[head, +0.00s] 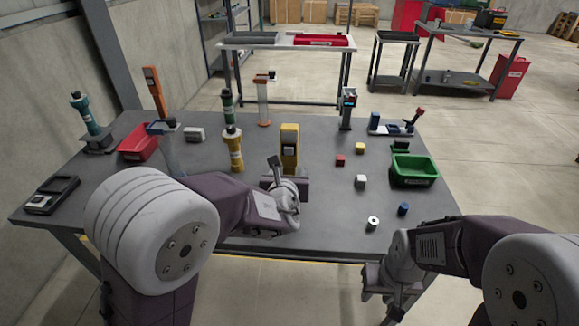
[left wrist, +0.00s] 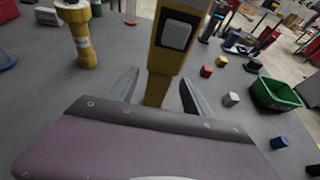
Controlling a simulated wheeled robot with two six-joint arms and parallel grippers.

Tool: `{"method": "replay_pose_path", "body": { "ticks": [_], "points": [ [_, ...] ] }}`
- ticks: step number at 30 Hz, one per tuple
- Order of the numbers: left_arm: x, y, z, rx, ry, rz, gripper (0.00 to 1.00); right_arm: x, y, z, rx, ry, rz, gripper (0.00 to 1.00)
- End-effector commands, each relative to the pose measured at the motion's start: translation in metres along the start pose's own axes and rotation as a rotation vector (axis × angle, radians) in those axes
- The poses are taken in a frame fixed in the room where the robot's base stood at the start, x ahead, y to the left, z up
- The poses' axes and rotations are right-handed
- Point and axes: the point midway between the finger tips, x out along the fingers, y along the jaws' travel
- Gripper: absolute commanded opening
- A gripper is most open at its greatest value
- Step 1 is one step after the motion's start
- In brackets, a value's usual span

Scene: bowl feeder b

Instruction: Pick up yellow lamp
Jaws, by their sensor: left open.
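The yellow lamp (head: 289,146) stands upright on the grey table, with a light panel on its wide upper part. In the left wrist view the lamp (left wrist: 176,40) rises between the two fingers. My left gripper (head: 286,181) is open, with one finger on each side of the lamp's narrow lower part and visible gaps to it. The lamp's foot is hidden behind the gripper body. My right gripper (head: 385,287) is at the table's front right edge; its finger opening is unclear.
A yellow torch-like piece (head: 233,150) stands left of the lamp. Small blocks, including a red cube (head: 340,160), lie to the right. A green bin (head: 414,171) is at the right edge and a red bin (head: 138,148) at the left.

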Motion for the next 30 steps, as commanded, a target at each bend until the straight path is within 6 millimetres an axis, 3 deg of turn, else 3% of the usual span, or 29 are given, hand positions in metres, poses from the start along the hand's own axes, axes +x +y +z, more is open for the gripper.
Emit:
{"method": "replay_pose_path", "body": {
  "ticks": [8, 14, 15, 25, 30],
  "points": [
    [0.006, 0.0, 0.0, -0.001, 0.0, 0.0, 0.58, 0.001, 0.0, 0.0, 0.0, 0.0, 0.0, 0.36],
    [0.006, 0.0, 0.0, -0.001, 0.001, 0.0, 0.03, 0.001, 0.0, 0.0, 0.0, 0.0, 0.0, 0.36],
    [0.006, 0.0, 0.0, -0.001, 0.001, 0.0, 0.0, 0.001, 0.0, 0.0, 0.0, 0.0, 0.0, 0.36],
    [0.005, 0.0, 0.004, -0.001, -0.001, 0.0, 0.0, -0.001, 0.0, 0.0, 0.0, 0.0, 0.0, 0.36],
    [-0.004, 0.0, 0.025, -0.003, -0.005, -0.001, 0.0, -0.011, 0.0, -0.001, 0.0, 0.0, 0.0, 0.36]
  ]
}}
